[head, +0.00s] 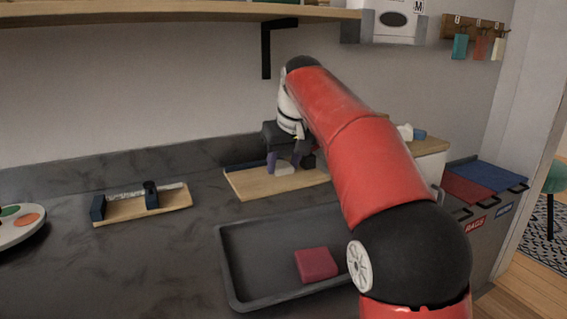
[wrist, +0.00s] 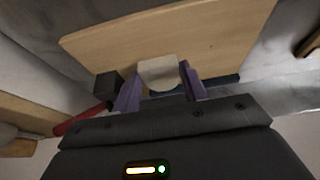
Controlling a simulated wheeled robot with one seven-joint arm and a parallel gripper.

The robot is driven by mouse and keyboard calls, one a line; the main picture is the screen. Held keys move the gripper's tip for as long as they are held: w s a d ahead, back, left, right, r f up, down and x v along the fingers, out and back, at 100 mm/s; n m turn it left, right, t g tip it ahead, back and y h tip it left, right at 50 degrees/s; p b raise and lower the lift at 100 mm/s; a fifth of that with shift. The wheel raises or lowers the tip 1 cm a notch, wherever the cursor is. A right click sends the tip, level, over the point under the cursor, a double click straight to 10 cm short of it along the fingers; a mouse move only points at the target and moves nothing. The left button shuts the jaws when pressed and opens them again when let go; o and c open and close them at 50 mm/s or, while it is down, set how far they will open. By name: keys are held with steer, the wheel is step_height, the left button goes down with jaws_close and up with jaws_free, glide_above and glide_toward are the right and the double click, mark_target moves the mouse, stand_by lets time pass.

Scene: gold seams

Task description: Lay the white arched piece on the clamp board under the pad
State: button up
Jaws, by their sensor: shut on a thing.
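The white arched piece (head: 285,169) is between the purple fingers of my gripper (head: 283,163), low over the clamp board (head: 250,184). In the wrist view the piece (wrist: 158,70) shows as a pale block with the fingers (wrist: 160,80) shut on its two sides. I cannot tell whether it touches the board. The clamp board is a wooden board with a blue strip along its back edge. A dark block, seemingly the clamp's pad (wrist: 106,87), with a red bar behind it, stands beside the left finger in the wrist view. In the head view my gripper partly hides it.
A dark tray (head: 240,285) holding a red cloth-like block (head: 316,264) lies in front of the clamp board. A smaller wooden board (head: 170,200) with dark blue blocks stands to the left. A round palette (head: 15,225) is at the far left. A shelf (head: 180,12) hangs above.

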steer(key=o, duration=0.6)
steer(key=shift+f, duration=0.2)
steer(key=shift+c, duration=0.2)
steer(key=o, duration=0.5)
steer(key=shift+r, duration=0.1)
steer(key=shift+r, duration=0.2)
steer(key=p+v, duration=0.3)
steer(key=v, duration=0.9)
steer(key=shift+f, duration=0.1)
